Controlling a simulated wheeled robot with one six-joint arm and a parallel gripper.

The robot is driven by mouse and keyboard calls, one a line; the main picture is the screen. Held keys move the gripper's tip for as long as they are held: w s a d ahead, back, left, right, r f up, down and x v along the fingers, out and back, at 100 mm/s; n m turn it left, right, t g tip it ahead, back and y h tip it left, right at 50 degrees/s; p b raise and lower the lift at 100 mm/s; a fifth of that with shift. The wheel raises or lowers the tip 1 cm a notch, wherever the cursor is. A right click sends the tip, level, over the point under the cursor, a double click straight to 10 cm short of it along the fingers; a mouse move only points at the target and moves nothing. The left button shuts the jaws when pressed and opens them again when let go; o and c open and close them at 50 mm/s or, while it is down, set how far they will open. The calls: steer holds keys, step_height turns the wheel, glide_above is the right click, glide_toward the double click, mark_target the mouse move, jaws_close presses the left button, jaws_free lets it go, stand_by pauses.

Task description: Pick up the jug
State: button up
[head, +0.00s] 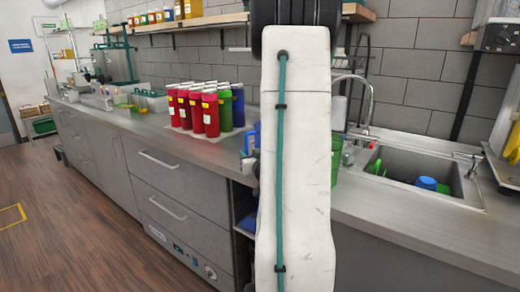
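My arm rises upright through the middle of the head view and covers part of the counter. My gripper is not in view. I cannot make out a jug for certain. A green object (336,154) stands on the counter just right of my arm, mostly hidden behind it, and its shape cannot be told.
Red, green and blue bottles (205,110) stand grouped on the counter (140,124) left of my arm. Small blue items (249,142) sit beside the arm. A sink (453,180) with a faucet (366,100) is at right. Wooden floor (70,215) is clear at left.

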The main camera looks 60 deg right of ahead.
mark_target(247, 149)
steer(key=shift+d, duration=0.35)
steer(key=x, duration=0.7)
steer(key=shift+w, duration=0.15)
steer(key=shift+c, duration=0.2)
steer(key=shift+r, duration=0.1)
jaws_close()
